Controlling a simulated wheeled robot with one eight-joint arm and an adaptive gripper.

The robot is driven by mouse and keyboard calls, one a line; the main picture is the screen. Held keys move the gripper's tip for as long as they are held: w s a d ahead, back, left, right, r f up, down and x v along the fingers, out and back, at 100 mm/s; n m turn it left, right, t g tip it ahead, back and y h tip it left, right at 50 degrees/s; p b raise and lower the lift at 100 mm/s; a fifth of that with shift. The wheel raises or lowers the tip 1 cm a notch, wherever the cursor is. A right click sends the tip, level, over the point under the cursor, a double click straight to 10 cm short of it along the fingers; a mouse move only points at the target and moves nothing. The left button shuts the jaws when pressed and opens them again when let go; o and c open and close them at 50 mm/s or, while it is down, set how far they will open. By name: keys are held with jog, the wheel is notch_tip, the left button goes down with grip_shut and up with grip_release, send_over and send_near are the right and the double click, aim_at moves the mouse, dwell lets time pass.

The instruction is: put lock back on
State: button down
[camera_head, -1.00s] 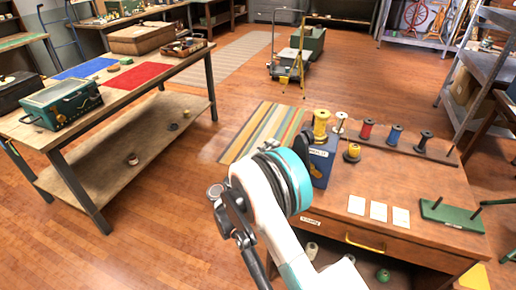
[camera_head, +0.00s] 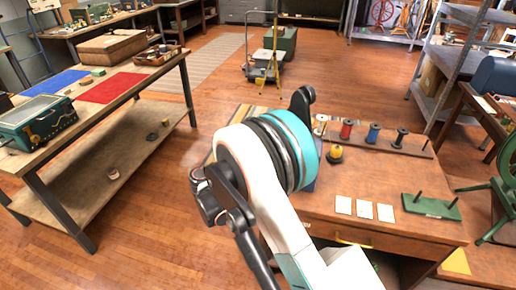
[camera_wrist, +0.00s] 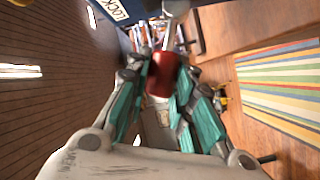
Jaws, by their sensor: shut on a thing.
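My gripper (camera_wrist: 162,88) shows in the wrist view with its teal fingers closed on both sides of a small red lock (camera_wrist: 161,72). A pale metal piece shows just above the red body; I cannot tell whether it is the shackle or something behind it. A blue box (camera_wrist: 128,9) with a white label reading "LOCK" is at the top of the wrist view, near the lock. In the head view, my arm hides the gripper, the lock and nearly all of the blue box.
The wooden desk (camera_head: 395,190) holds a spool rack (camera_head: 385,143), several white cards (camera_head: 364,209) and a green peg board (camera_head: 431,206). A workbench (camera_head: 130,90) stands at left. Open floor (camera_head: 160,210) lies between them. A striped rug (camera_wrist: 285,85) shows in the wrist view.

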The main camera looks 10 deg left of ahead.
dwell(0.5)
jog(key=c, duration=1.4)
grip_release()
jog(key=shift+d, duration=0.1)
jog(key=shift+o, duration=0.2)
jog(key=v, duration=1.2)
jog(key=shift+r, duration=0.15)
